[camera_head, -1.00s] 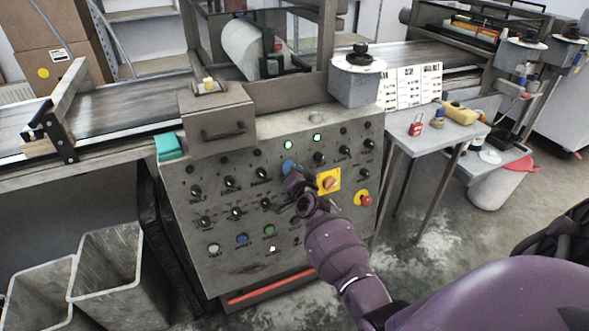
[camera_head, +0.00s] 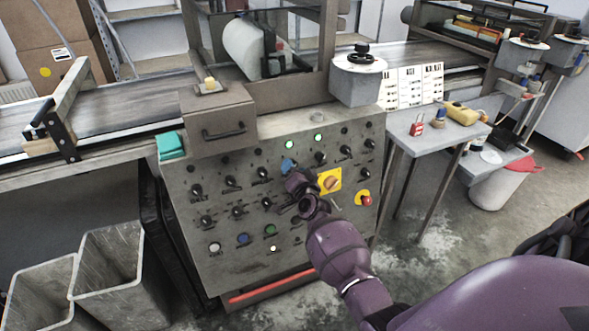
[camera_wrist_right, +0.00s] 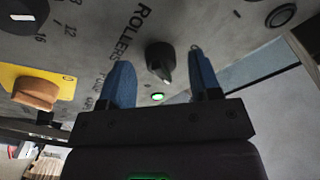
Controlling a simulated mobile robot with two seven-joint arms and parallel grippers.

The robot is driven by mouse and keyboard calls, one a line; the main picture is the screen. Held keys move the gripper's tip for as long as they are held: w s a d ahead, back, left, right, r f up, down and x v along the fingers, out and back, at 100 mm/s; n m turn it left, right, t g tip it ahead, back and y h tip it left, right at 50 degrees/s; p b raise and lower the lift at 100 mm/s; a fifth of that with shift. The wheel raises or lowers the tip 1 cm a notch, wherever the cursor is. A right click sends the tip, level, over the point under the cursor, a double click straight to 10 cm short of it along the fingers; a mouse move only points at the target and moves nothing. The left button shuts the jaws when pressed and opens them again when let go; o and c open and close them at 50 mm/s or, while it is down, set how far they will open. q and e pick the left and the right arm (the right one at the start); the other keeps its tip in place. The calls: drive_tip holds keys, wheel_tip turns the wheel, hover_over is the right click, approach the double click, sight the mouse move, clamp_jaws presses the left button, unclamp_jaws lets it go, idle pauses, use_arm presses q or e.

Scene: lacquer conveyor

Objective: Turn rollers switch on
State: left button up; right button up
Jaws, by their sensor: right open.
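The control panel (camera_head: 215,265) stands in front of me with rows of black knobs. In the right wrist view the rollers switch (camera_wrist_right: 159,60) is a black knob beside the printed word ROLLERS. My right gripper (camera_wrist_right: 162,82) is open, with one blue finger on each side of the switch; I cannot tell whether they touch it. A lit green lamp (camera_wrist_right: 157,97) shows between the fingers. In the head view my right gripper (camera_head: 289,166) is at the panel below the lit green lamp (camera_head: 289,145) and hides the switch. My left gripper is not in view.
An orange knob on a yellow plate (camera_head: 330,181) and a red button (camera_head: 365,200) sit close to the right of my gripper. A drawer box (camera_head: 219,120) juts out above the panel. A side table (camera_head: 438,142) stands to the right.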

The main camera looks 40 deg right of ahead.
drive_tip(key=p+v, duration=0.2)
drive_tip(key=v, duration=0.8)
drive_tip(key=shift+s+a, duration=0.1)
idle(0.3)
